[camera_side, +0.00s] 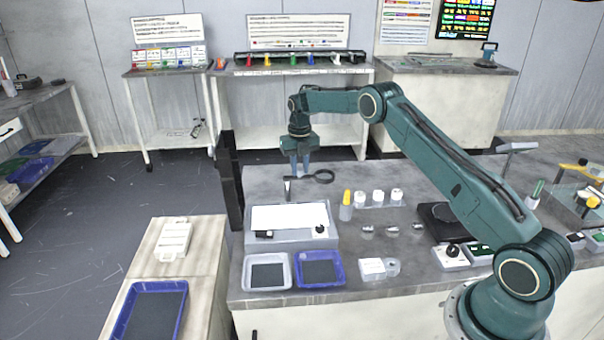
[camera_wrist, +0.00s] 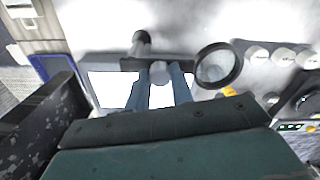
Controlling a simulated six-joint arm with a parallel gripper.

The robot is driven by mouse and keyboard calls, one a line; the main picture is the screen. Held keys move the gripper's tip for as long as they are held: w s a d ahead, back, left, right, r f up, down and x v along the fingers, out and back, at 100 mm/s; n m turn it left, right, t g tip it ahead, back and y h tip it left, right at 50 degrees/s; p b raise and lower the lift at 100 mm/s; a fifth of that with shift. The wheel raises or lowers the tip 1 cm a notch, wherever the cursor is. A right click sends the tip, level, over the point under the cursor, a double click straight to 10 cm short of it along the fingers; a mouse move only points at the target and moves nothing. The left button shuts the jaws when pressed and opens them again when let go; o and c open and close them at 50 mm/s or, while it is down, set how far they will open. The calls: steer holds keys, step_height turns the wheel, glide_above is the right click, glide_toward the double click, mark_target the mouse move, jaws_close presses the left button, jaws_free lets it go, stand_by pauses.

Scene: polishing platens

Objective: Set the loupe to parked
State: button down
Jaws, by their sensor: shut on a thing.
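The loupe (camera_side: 323,177) is a dark ring lens on a short horizontal arm, with a small post at the arm's left end. It stands at the back of the bench, behind the light panel, with the ring pointing right. My gripper (camera_side: 300,171) points down over the loupe's arm, between post and ring. In the wrist view, the loupe ring (camera_wrist: 218,66) is right of my gripper (camera_wrist: 160,76), whose blue-grey fingers are shut on a pale round knob on the loupe's arm. The fingers partly hide the arm.
A white-topped light panel (camera_side: 290,217) stands in front of the loupe. A yellow-capped bottle (camera_side: 346,204) and white-capped jars (camera_side: 378,197) stand to its right. A grey tray (camera_side: 267,286) and a blue tray (camera_side: 341,283) lie at the front edge. A dark upright post (camera_side: 231,184) is at the left edge.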

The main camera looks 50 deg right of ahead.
mark_target(300, 168)
stand_by(0.4)
steer(key=c, duration=1.2)
jaws_free()
steer(key=shift+r, duration=0.1)
step_height(300, 168, up, 14)
